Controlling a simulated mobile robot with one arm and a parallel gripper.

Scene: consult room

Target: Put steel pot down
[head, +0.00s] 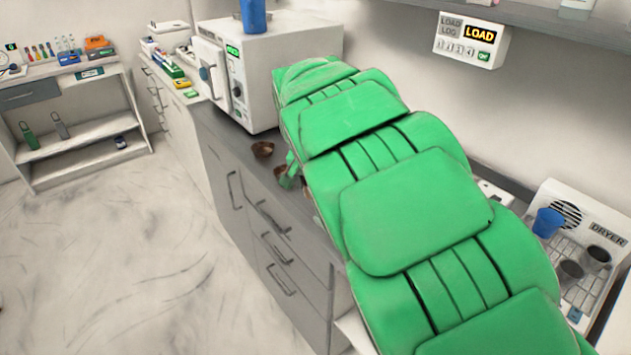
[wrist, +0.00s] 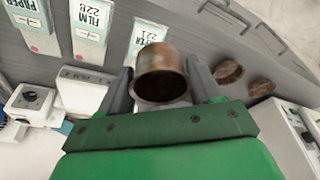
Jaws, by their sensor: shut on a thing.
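The steel pot (wrist: 160,75), a small brownish metal cup, is between the two grey fingers of my gripper (wrist: 160,85) in the wrist view. The fingers are shut on its sides, and its dark opening faces the camera. Grey counter surface shows behind it; I cannot tell whether the pot touches it. In the head view my green arm hides the pot and most of the gripper.
Two brown dishes lie on the grey counter, one (wrist: 228,70) nearer the pot than the other (wrist: 262,87). Paper and film boxes (wrist: 90,30) stand at upper left. A white steriliser (head: 270,65) sits on the counter; a dryer rack (head: 585,290) holds cups at right.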

